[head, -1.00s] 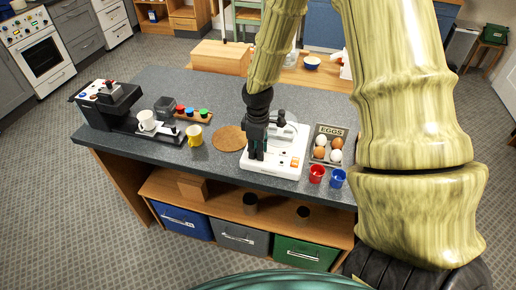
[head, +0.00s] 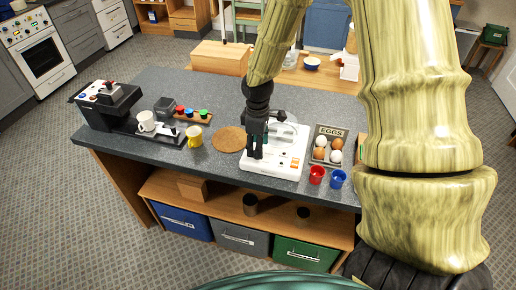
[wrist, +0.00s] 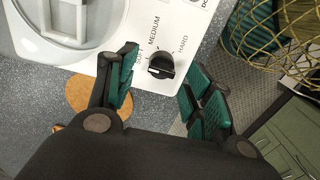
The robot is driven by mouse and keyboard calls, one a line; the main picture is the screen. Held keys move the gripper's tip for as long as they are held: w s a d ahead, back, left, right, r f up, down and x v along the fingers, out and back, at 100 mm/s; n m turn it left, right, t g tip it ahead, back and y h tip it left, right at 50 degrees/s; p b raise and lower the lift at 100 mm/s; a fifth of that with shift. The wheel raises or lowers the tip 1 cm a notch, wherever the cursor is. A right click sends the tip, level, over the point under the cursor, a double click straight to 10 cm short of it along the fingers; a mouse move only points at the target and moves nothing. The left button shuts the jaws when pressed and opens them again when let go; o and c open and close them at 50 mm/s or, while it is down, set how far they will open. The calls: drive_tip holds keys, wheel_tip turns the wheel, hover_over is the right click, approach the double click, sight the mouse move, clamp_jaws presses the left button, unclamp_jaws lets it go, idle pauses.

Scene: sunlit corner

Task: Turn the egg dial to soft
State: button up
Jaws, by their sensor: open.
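The egg dial (wrist: 161,66) is a round black knob on the white egg cooker's panel (wrist: 180,40). In the wrist view MEDIUM is printed above it and HARD to its right. The SOFT label (wrist: 139,58) to its left is partly covered by a finger. I cannot tell for sure where the knob points. My gripper (wrist: 160,77) is open, with a green-padded finger on either side of the knob and a visible gap to each. In the head view my gripper (head: 254,152) points down over the left front of the egg cooker (head: 285,161), hiding the dial.
An egg tray (head: 329,133) with several eggs stands right of the cooker. The grey counter behind is mostly clear.

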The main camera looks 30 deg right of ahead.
wheel_tip(320, 180, up, 10)
drive_tip(key=shift+f, duration=0.25)
drive_tip(key=shift+d, duration=0.1)
idle(0.6)
